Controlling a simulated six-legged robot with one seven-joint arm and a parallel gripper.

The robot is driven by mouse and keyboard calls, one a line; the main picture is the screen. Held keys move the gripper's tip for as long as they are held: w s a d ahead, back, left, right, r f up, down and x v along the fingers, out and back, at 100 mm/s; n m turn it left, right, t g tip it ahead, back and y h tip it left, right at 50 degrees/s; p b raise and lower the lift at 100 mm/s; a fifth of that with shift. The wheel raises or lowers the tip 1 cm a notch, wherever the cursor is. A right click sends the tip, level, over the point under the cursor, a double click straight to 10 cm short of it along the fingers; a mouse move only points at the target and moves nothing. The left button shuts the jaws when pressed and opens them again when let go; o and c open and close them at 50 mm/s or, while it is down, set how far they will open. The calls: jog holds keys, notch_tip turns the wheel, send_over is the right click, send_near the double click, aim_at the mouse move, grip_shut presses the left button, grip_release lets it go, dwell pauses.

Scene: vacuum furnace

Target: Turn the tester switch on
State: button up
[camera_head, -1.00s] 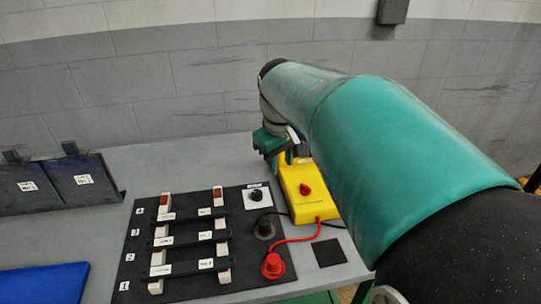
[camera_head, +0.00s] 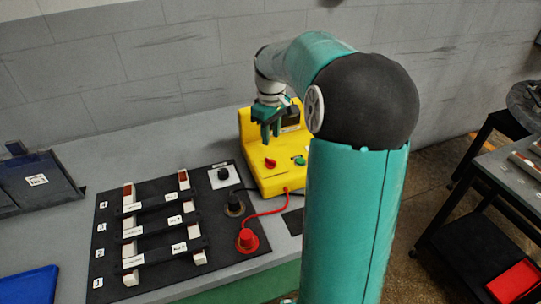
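The yellow tester (camera_head: 262,170) stands on the grey table, right of the black board. A red knob (camera_head: 270,162) and a green control (camera_head: 299,160) sit on its sloping front; I cannot tell which is its switch. A dark display (camera_head: 291,117) shows partly behind my arm. My gripper (camera_head: 270,130), green with dark fingers, points down in front of the tester's upright back part, above and behind the red knob. It looks empty and apart from the knob. The gap between its fingers is too small to judge.
Dark panels (camera_head: 35,180) and a blue tray (camera_head: 28,285) lie left. A cart (camera_head: 480,230) stands right.

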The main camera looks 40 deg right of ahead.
aim_at(270, 160)
notch_tip(270, 160, down, 9)
jog(key=shift+r, duration=0.1)
dwell(0.3)
grip_shut()
